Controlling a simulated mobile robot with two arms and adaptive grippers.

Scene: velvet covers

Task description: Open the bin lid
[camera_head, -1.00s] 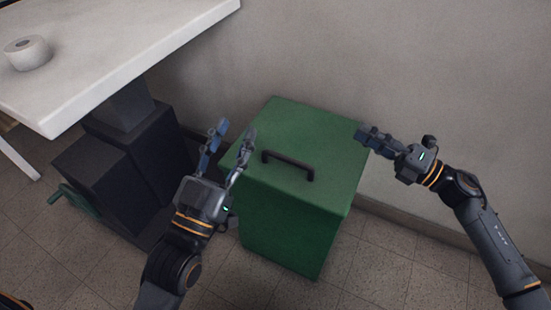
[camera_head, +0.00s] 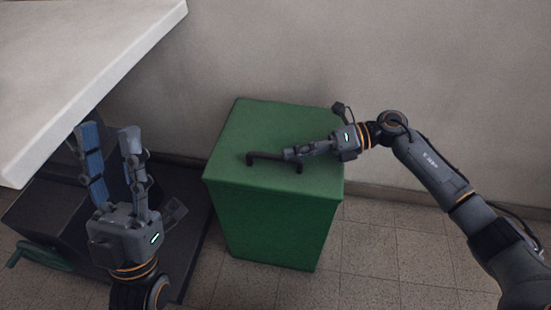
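The green bin (camera_head: 270,225) stands on the floor against the wall. Its lid (camera_head: 253,122) lies flat and closed on top, with a dark bar handle (camera_head: 262,157) across it. My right gripper (camera_head: 290,153) reaches in from the right over the lid, its fingertips at the handle. It partly covers the handle, and I cannot tell whether the fingers are around it or shut. My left gripper (camera_head: 108,135) is to the left of the bin, pointing up, its two fingers apart with nothing between them.
A white table (camera_head: 80,60) fills the upper left, its edge close to my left gripper's fingertips. Dark boxes and a dark base (camera_head: 185,220) stand beneath it. The wall (camera_head: 400,60) is right behind the bin. The tiled floor (camera_head: 380,260) to the bin's right is clear.

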